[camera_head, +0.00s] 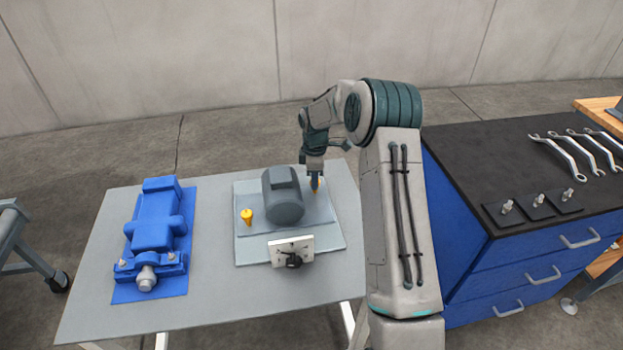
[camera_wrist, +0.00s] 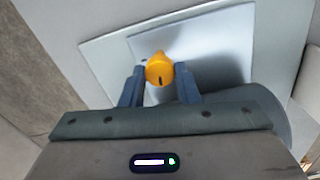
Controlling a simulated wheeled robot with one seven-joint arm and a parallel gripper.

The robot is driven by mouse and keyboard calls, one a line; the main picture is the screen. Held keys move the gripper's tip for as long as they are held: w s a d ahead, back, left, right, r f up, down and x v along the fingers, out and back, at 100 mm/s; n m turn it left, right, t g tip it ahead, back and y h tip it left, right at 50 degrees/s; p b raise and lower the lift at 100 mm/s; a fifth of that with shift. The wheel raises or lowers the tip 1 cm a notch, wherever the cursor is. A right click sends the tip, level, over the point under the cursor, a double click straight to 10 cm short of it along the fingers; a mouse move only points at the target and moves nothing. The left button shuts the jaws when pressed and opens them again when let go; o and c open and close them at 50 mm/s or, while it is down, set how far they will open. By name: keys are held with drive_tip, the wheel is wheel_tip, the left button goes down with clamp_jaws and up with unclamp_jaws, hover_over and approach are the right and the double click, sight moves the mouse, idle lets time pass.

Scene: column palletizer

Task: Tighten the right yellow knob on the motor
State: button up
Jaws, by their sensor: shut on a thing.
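The grey motor (camera_head: 284,197) sits on a light plate (camera_head: 253,250) on the table. The right yellow knob (camera_head: 317,186) stands just right of the motor, mostly hidden behind my gripper (camera_head: 314,180) in the head view. In the wrist view the right knob (camera_wrist: 160,69) shows as an orange-yellow cap with a dark mark. My gripper's two blue fingers (camera_wrist: 160,85) are shut on it, one on each side. The left yellow knob (camera_head: 247,217) stands upright on the plate, left of the motor.
A gauge panel with a black knob (camera_head: 292,250) stands at the plate's front. A blue machine (camera_head: 154,230) lies on the left of the table (camera_head: 215,300). A blue cabinet (camera_head: 510,268) with wrenches (camera_head: 563,155) and bolts stands at the right. The table's front is clear.

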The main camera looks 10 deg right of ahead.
drive_tip(key=m+b, duration=0.1)
drive_tip(key=m, duration=0.2)
drive_tip(key=m+b, duration=0.1)
drive_tip(key=m, duration=0.3)
drive_tip(key=m+b, duration=0.1)
drive_tip(key=m, duration=0.3)
drive_tip(key=shift+m, duration=0.3)
drive_tip(key=shift+d+m, duration=0.1)
drive_tip(key=shift+m, duration=1.6)
drive_tip(key=o, duration=1)
drive_tip(key=shift+c, duration=0.2)
drive_tip(key=shift+r, duration=0.1)
